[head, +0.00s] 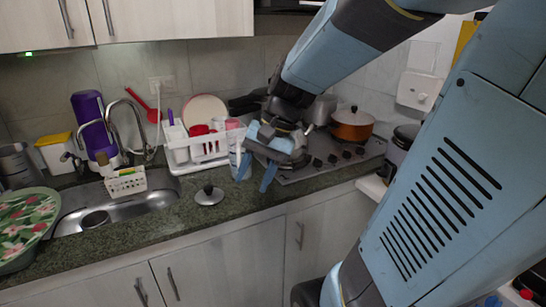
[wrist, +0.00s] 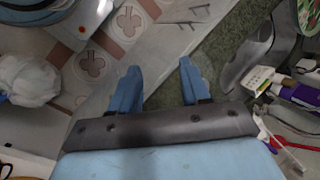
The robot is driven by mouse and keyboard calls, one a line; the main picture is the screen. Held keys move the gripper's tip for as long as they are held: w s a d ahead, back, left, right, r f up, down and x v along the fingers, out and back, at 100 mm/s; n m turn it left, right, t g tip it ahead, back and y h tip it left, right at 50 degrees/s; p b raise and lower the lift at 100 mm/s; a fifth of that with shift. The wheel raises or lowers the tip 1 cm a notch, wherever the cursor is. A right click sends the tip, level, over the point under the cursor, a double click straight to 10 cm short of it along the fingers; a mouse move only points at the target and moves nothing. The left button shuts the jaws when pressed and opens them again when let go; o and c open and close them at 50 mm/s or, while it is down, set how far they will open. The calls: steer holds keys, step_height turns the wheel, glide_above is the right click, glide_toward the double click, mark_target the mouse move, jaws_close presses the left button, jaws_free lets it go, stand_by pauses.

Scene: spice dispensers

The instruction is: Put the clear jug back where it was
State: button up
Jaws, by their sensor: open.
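My gripper (head: 256,174) is open in front of the dish rack, over the front part of the counter, with its fingers pointing down. In the wrist view the two blue fingers of my gripper (wrist: 159,68) are apart, and nothing solid shows clamped between them. A pale, see-through shape (head: 235,150) stands just left of the fingers in the head view, partly hidden by them. It may be the clear jug, but I cannot tell for sure. No jug outline is clear in the wrist view.
The white dish rack (head: 185,160) holds plates and red cups. A pot lid (head: 209,195) lies on the counter left of my gripper. The sink (head: 120,208) is farther left. An orange pot (head: 352,124) stands on the stove (head: 318,165) at right. The counter's front edge is close.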

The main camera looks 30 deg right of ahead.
steer(key=s+d+r+n+t+h, duration=0.2)
steer(key=s+r+n+t+h, duration=0.2)
steer(key=r+n, duration=0.2)
steer(key=shift+s+d+t+h, duration=0.15)
steer(key=shift+s+t+h, duration=0.1)
steer(key=shift+t+h, duration=0.15)
steer(key=shift+f, duration=0.1)
stand_by(1.0)
